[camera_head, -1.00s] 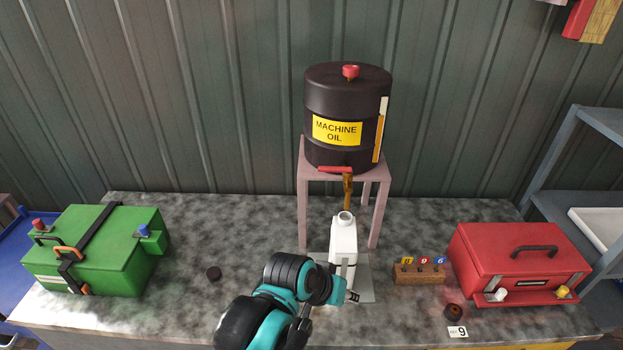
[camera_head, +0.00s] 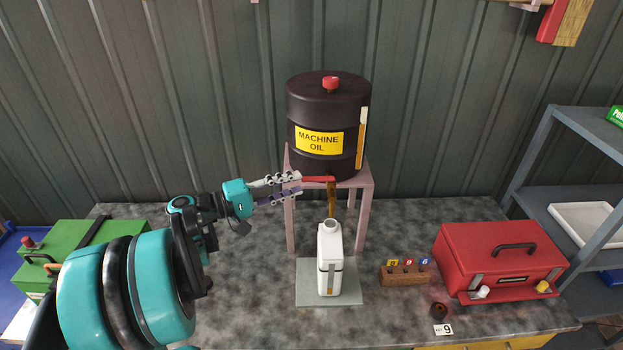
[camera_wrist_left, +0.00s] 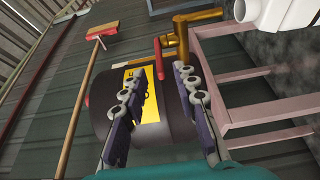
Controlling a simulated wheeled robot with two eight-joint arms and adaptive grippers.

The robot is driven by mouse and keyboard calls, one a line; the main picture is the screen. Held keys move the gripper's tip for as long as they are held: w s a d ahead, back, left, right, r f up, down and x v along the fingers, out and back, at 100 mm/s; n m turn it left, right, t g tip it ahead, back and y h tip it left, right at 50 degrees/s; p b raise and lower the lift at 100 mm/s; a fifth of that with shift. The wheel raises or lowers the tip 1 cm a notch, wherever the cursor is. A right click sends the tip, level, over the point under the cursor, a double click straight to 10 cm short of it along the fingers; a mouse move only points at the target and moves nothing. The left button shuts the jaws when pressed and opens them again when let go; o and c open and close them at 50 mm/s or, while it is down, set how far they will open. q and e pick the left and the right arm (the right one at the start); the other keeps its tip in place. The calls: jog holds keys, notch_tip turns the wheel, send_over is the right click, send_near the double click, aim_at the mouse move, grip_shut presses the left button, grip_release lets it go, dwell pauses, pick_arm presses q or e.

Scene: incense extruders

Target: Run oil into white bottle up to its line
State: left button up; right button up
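The white bottle (camera_head: 329,255) stands upright on a grey plate (camera_head: 310,296), its open neck under the brass spout (camera_head: 332,200). A narrow upright strip shows on its front; I cannot read an oil level. The black machine oil drum (camera_head: 300,105) rests on a pinkish stand (camera_head: 366,205). Its red tap lever (camera_head: 318,179) points left. My left gripper (camera_head: 299,186) is open, its fingertips close to the lever's left end. In the left wrist view the lever (camera_wrist_left: 159,60) shows beyond and between the parted fingers; contact is unclear. My right gripper is out of view.
A green box (camera_head: 62,245) is at left, partly behind my left arm. A small wooden block with numbered tags (camera_head: 403,277), a dark round piece (camera_head: 438,310) and a red toolbox (camera_head: 500,256) are at right. The bench left of the plate is partly clear.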

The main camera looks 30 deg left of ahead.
aim_at(304, 182)
pick_arm(q)
jog(key=x, duration=0.6)
jog(key=shift+s+b, duration=0.1)
jog(key=shift+b, duration=0.2)
grip_shut()
